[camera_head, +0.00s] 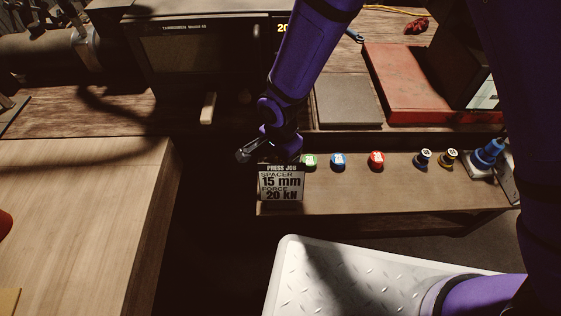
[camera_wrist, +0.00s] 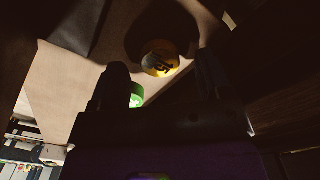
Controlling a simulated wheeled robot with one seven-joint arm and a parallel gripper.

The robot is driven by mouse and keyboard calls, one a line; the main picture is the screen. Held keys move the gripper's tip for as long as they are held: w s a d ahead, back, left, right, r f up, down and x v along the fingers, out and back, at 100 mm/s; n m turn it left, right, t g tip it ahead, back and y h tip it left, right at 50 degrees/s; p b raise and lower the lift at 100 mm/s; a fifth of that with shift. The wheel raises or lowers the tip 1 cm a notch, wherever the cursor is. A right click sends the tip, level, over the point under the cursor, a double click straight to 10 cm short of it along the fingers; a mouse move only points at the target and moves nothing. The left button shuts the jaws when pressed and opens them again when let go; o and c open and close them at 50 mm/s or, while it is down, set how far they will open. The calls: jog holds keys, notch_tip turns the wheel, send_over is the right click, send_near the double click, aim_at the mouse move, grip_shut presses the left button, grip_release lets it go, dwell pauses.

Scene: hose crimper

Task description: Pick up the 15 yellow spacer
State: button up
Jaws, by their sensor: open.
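The yellow spacer (camera_wrist: 160,62) marked 15 shows in the wrist view, standing on a light wooden shelf. It lies beyond my fingertips and between their lines, with no contact visible. My gripper (camera_wrist: 163,72) is open, with one dark finger on each side and nothing held. In the head view my gripper (camera_head: 268,150) is over the left end of the shelf (camera_head: 340,192), by the job sign, and the yellow spacer is hidden there.
A sign (camera_head: 281,184) reading spacer 15 mm, force 20 kN stands at the shelf's left front. Green (camera_head: 309,161), blue (camera_head: 338,162) and red (camera_head: 376,161) spacers stand in a row to the right, with knobbed pieces (camera_head: 422,159) beyond. A red case (camera_head: 405,85) lies behind.

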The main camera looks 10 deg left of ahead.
jog(key=shift+f, duration=0.55)
jog(key=c, duration=1.1)
jog(key=shift+r, duration=0.15)
